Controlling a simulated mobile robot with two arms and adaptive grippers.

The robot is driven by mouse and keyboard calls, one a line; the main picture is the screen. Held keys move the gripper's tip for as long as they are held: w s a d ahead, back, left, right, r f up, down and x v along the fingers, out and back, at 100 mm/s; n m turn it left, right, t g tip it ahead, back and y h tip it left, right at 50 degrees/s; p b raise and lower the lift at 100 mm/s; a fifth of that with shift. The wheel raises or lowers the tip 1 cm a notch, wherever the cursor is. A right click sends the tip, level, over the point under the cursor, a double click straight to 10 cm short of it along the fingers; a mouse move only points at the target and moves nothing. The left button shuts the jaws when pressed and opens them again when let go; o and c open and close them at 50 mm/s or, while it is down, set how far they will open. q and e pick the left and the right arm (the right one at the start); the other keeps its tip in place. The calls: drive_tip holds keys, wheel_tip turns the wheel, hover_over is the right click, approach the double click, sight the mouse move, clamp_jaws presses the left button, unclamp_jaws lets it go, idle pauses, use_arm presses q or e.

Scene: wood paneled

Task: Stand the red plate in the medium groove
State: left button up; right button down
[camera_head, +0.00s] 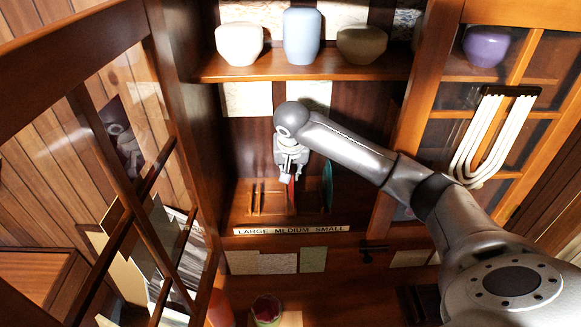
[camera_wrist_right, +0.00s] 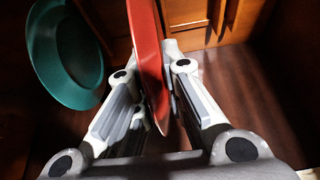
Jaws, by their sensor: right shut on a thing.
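The red plate (camera_head: 291,194) is upright and nearly edge-on in the cabinet, above the word MEDIUM on the label strip (camera_head: 291,230). My right gripper (camera_head: 291,172) is shut on it from above. In the right wrist view the red plate (camera_wrist_right: 147,40) stands between the fingers of my right gripper (camera_wrist_right: 154,62). Whether its lower edge sits in the groove is hidden. The wooden rack (camera_head: 257,211) with upright dividers stands behind the strip. A teal plate (camera_head: 328,182) stands upright to the right, above SMALL; it also shows in the wrist view (camera_wrist_right: 65,58). My left gripper is not in view.
A shelf above holds a white vase (camera_head: 239,44), a blue vase (camera_head: 302,36) and a brown vase (camera_head: 361,44). The rack's left part, above LARGE, is empty.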

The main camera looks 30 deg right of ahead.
drive_tip(key=shift+f, duration=0.5)
drive_tip(key=c, duration=1.4)
unclamp_jaws()
drive_tip(key=shift+c, duration=0.2)
drive_tip(key=v, duration=1.2)
drive_tip(key=shift+w+a, duration=0.1)
